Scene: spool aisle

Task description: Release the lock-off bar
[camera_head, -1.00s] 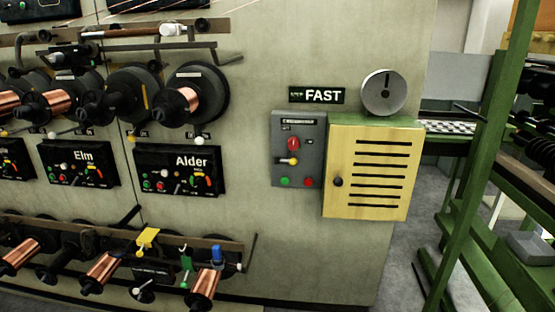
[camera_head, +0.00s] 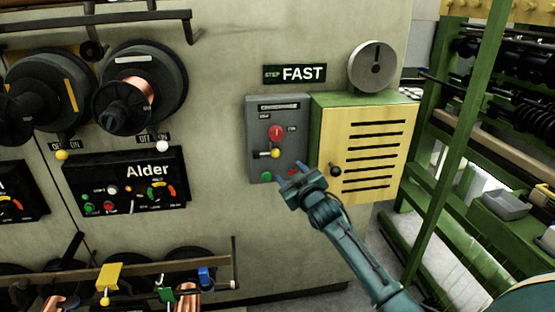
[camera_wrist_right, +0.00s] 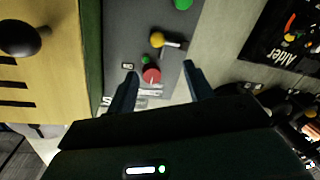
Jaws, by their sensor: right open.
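The grey control panel (camera_head: 255,130) hangs on the wall left of the yellow louvred cabinet. It carries a red knob (camera_head: 276,132), a lever with a yellow ball (camera_head: 275,153), a green button (camera_head: 266,176) and a red button partly behind my gripper. I cannot tell for sure which part is the lock-off bar. My right gripper (camera_head: 290,173) is open and empty in front of the panel's lower edge. In the right wrist view, its fingers (camera_wrist_right: 160,72) spread either side of the red knob (camera_wrist_right: 151,75), with the yellow ball (camera_wrist_right: 157,40) beyond. My left gripper is not in view.
The yellow cabinet (camera_head: 361,155) with a black knob (camera_head: 335,171) stands right beside the panel. Spools (camera_head: 140,85) and the Alder panel (camera_head: 125,180) lie left. A lower rail (camera_head: 140,270) has coloured tags. A green rack (camera_head: 450,130) stands at right.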

